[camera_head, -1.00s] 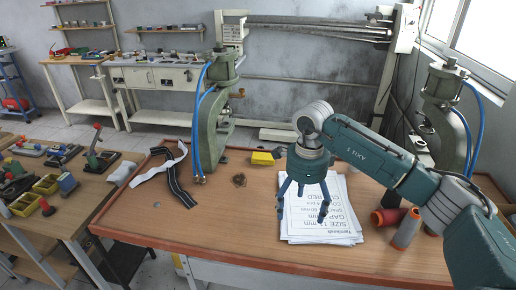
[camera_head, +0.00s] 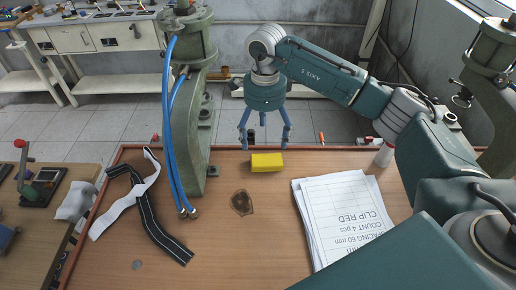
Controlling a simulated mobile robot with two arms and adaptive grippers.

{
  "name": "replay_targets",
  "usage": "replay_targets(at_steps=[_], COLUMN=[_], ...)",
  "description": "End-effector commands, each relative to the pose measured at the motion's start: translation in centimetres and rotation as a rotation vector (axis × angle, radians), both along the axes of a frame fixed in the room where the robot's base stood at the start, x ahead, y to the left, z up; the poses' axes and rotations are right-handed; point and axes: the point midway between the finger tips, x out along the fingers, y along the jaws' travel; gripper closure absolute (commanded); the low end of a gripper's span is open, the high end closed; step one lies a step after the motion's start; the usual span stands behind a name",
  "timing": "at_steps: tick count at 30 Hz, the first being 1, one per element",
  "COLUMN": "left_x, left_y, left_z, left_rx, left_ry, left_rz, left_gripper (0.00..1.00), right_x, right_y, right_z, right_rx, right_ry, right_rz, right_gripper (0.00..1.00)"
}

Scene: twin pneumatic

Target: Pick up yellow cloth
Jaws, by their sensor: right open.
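The yellow cloth (camera_head: 266,162) is a small folded yellow block on the wooden table, near its far edge. My right gripper (camera_head: 264,143) hangs above and just behind it in the picture, fingers spread and pointing down. It is open with nothing between its fingers, and the cloth's top edge shows just below them. I cannot tell whether any finger touches the cloth. My left gripper is not in view.
A green press (camera_head: 190,110) with blue hoses stands left of the cloth. Papers (camera_head: 340,205) lie to the right, a brown patch (camera_head: 242,203) in front. Black and white straps (camera_head: 150,210) lie at left. The front middle of the table is clear.

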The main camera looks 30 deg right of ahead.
Motion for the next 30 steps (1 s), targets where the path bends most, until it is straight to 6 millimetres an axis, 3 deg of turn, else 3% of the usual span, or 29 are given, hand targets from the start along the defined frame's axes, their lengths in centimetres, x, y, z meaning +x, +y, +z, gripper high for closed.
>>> replay_targets(at_steps=[3, 7, 13, 22, 30], left_x=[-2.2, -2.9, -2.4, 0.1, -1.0], left_y=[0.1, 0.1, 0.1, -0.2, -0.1], left_z=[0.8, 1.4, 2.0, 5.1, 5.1], left_rx=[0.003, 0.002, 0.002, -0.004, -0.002], left_ry=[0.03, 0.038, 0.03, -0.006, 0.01], left_rz=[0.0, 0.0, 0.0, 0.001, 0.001], left_gripper=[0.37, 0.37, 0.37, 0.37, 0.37], right_x=[-0.2, -0.2, -0.2, -0.8, -0.7], right_y=[0.0, 0.0, 0.0, -0.2, -0.3], right_z=[-1.7, -3.7, -5.3, -9.2, -10.4], right_rx=[-0.001, 0.0, -0.001, 0.0, -0.001], right_ry=[0.007, 0.005, 0.003, 0.005, 0.001], right_rz=[0.0, 0.0, 0.0, -0.001, 0.001], right_gripper=[0.17, 0.17, 0.17, 0.17, 0.17])
